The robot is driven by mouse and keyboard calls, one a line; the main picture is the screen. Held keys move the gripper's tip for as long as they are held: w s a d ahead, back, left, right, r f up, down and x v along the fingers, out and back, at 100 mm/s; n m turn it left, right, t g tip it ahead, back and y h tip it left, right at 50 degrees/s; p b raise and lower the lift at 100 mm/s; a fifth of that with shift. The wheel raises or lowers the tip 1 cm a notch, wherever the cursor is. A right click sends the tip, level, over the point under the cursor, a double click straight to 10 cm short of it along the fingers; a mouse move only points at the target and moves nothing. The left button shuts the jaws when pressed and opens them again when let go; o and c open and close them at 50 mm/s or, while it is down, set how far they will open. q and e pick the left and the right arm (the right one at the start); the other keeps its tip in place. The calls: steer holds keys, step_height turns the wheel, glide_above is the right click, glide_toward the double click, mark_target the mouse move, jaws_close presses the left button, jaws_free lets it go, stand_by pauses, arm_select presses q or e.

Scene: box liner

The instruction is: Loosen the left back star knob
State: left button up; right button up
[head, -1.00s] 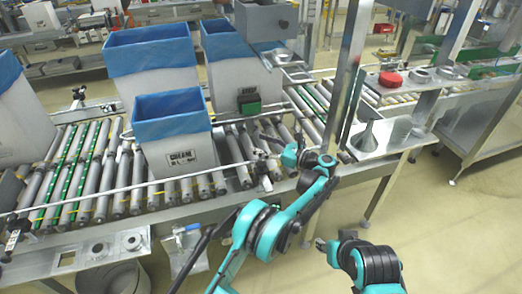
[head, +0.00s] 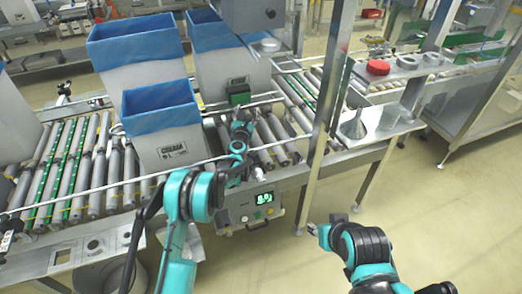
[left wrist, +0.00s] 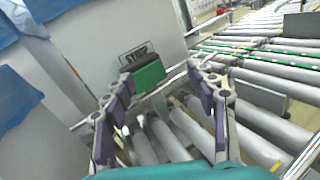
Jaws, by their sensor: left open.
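A small dark knob-like fitting (head: 63,92) stands at the back left end of the conveyor's guide rail in the head view. Its star shape is too small to make out. My left gripper (head: 243,120) is far to its right, over the rollers beside the small green block. In the left wrist view my left gripper (left wrist: 160,80) is open, with nothing held between its spread fingers. The green block (left wrist: 149,76) shows beyond the fingertips, in front of a grey box. My right gripper (head: 316,229) is low in front of the conveyor; its jaws are too small to read.
Blue-lined boxes stand on the conveyor, the nearest (head: 161,105) left of my left gripper. A guide rail (head: 85,203) runs along the front. A control box with a lit display (head: 264,198) hangs below. A metal post (head: 325,125) rises to the right. The floor at right is clear.

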mark_target(253, 156)
arm_select(q)
steer(key=s+a+f+m+g+h, duration=0.1)
steer(key=s+f+m+g+h, duration=0.1)
steer(key=s+m+g+h, duration=0.55)
steer(key=s+f+m+g+h, duration=0.25)
steer(key=s+m+h, duration=0.2)
steer(key=s, duration=0.55)
steer(key=d+f, duration=0.1)
steer(key=d+f+n+h, duration=0.1)
steer(key=d, duration=0.1)
steer(key=w+d+f+n+h+b, duration=0.1)
steer(key=d, duration=0.1)
steer(key=shift+d+f+g, duration=0.25)
steer(key=shift+f+g, duration=0.05)
steer(key=shift+g, duration=0.1)
steer(key=shift+w+d+r, duration=0.1)
steer(key=shift+w+d, duration=0.1)
steer(key=shift+d, duration=0.25)
steer(key=shift+c, duration=0.2)
steer(key=c, duration=1.2)
steer(key=shift+c, duration=0.3)
